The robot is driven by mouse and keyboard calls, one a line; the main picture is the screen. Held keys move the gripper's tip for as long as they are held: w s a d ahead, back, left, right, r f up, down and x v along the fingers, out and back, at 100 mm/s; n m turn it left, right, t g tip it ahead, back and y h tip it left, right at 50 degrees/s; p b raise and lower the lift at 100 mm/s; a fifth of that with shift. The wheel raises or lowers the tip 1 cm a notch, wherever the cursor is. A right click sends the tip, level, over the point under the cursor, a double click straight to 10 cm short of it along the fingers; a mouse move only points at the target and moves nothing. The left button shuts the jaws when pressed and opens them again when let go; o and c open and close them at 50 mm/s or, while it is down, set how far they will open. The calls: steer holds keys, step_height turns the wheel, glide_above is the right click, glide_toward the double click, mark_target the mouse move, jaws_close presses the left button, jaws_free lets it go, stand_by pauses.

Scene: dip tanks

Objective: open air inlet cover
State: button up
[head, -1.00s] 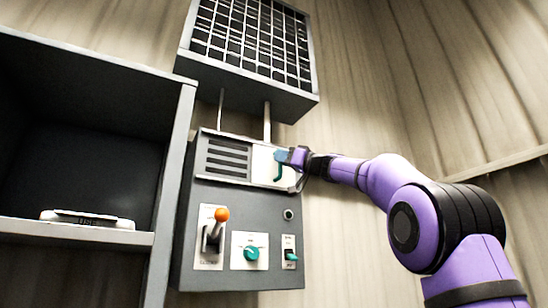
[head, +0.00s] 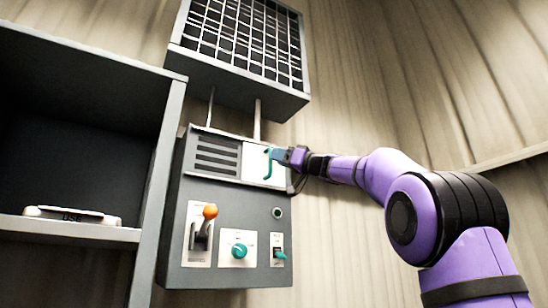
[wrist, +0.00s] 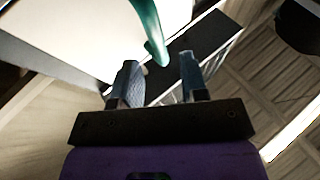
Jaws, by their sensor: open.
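The air inlet cover (head: 254,173) is a white panel at the upper right of the grey control box. To its left, the dark slotted inlet (head: 215,157) is exposed. A green curved handle (head: 267,165) is on the cover. My gripper (head: 277,155) is at the handle, reaching in from the right, and partly hides the cover's right side. In the wrist view, my gripper (wrist: 160,72) is open, and the lower end of the green handle (wrist: 149,32) is at the gap between the fingertips. I cannot tell whether a finger touches it. The white cover (wrist: 60,40) fills the upper left there.
Below the cover are an orange-knobbed lever (head: 209,212), a green dial (head: 239,251) and a green switch (head: 279,254). A grid-fronted unit (head: 245,45) hangs above. A shelf (head: 70,229) with a small device (head: 72,215) stands left.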

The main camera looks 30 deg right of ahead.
steer(key=v, duration=0.7)
steer(key=shift+s+d, duration=0.15)
steer(key=shift+s, duration=0.2)
steer(key=shift+f, duration=0.15)
steer(key=s+a+f+m+g+h, duration=0.25)
steer(key=a+f, duration=0.25)
steer(key=f, duration=0.3)
steer(key=s+a+f+m+g+h, duration=0.1)
steer(key=s+a+f+g, duration=0.3)
steer(key=f, duration=0.5)
steer(key=s+a+f+m+g+h, duration=0.1)
steer(key=s+a+f+g+h, duration=0.1)
steer(key=a+f, duration=0.5)
steer(key=s+f+g+h, duration=0.1)
steer(key=s+f+h, duration=0.1)
steer(key=s+f, duration=0.4)
steer(key=s+f+m+g+h, duration=0.1)
steer(key=s+f+g+h, duration=0.1)
steer(key=s+f, duration=0.5)
steer(key=s+f+m+g+h, duration=0.1)
steer(key=s+f, duration=0.6)
steer(key=f, duration=0.9)
steer(key=shift+d+g+h, duration=0.45)
steer(key=shift+g+h, duration=0.1)
steer(key=shift+h, duration=0.5)
steer(key=shift+s, duration=0.15)
